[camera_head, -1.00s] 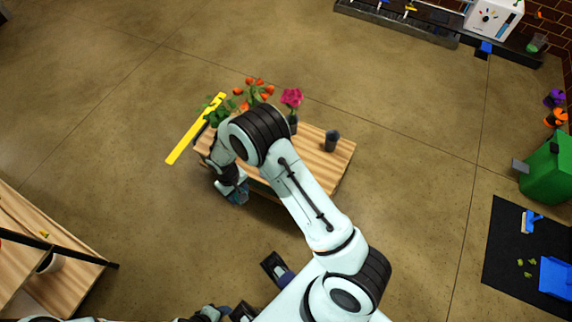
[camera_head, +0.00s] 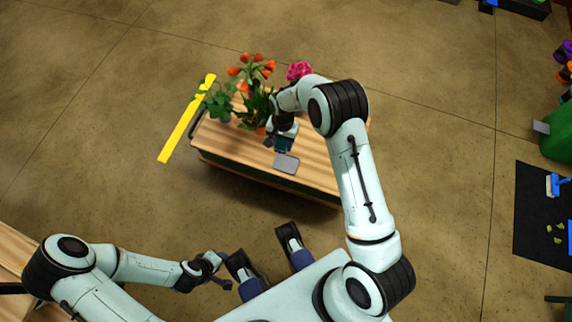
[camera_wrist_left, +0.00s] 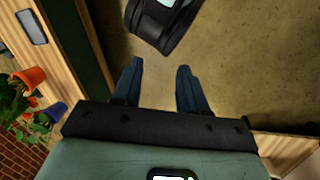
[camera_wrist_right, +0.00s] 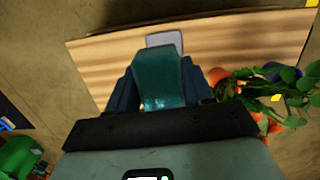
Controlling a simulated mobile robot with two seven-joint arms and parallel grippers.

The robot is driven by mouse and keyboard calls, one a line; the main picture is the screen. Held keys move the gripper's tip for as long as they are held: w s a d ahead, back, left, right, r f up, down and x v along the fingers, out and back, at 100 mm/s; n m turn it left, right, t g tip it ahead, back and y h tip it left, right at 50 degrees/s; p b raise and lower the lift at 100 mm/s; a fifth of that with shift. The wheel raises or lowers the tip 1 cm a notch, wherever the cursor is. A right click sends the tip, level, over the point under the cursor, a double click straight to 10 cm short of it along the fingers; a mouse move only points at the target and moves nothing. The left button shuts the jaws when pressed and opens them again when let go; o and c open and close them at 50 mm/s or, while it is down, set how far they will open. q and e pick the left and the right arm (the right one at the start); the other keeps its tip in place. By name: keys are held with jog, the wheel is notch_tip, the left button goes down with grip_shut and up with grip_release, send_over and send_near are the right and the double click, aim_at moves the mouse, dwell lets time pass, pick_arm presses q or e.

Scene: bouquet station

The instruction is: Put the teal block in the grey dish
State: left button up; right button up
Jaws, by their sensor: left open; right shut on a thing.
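The teal block (camera_wrist_right: 160,78) is between the fingers of my right gripper (camera_wrist_right: 162,92), which is shut on it. In the head view the right gripper (camera_head: 281,142) holds the teal block (camera_head: 283,146) over the front part of the wooden table, just behind the grey dish. The grey dish (camera_head: 286,163) lies flat near the table's front edge; it also shows in the right wrist view (camera_wrist_right: 165,39), beyond the block. In the left wrist view the dish (camera_wrist_left: 31,27) is at the upper left. My left gripper (camera_wrist_left: 158,75) is open and empty, away from the table over the floor.
Potted plants with orange flowers (camera_head: 250,72) and a pink flower (camera_head: 299,70) stand at the back of the wooden table (camera_head: 235,148). A yellow strip (camera_head: 186,120) lies left of it. A green bin (camera_head: 556,138) and black mat (camera_head: 535,240) are at the right.

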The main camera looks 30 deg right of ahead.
jog(key=w+d+f+m+b, duration=0.3)
jog(key=f+m+b, duration=0.2)
jog(key=f, duration=0.1)
pick_arm(q)
jog(key=w+a+f+t+y+b, duration=0.1)
jog(key=w+a+f+t+b, duration=0.15)
jog(key=w+f, duration=0.5)
pick_arm(e)
jog(key=p, duration=0.1)
send_over(285, 164)
notch_tip(285, 164, down, 6)
jog(key=f, duration=0.1)
jog(key=shift+y, duration=0.3)
jog(key=f, duration=0.2)
jog(key=f+b, duration=0.1)
jog(key=f, duration=0.2)
jog(key=f+b, duration=0.1)
jog(key=f, duration=0.1)
jog(key=shift+d+f, duration=0.2)
jog(key=shift+d, duration=0.05)
notch_tip(285, 164, down, 5)
jog(key=shift+f+b, duration=0.15)
jog(key=shift+b, duration=0.65)
pick_arm(q)
jog(key=s+a+f+g, duration=0.1)
jog(key=s+f+g, duration=0.2)
jog(key=s+f, duration=0.4)
jog(key=shift+s+a+n, duration=0.25)
jog(key=shift+s+n, duration=0.15)
jog(key=shift+s, duration=0.2)
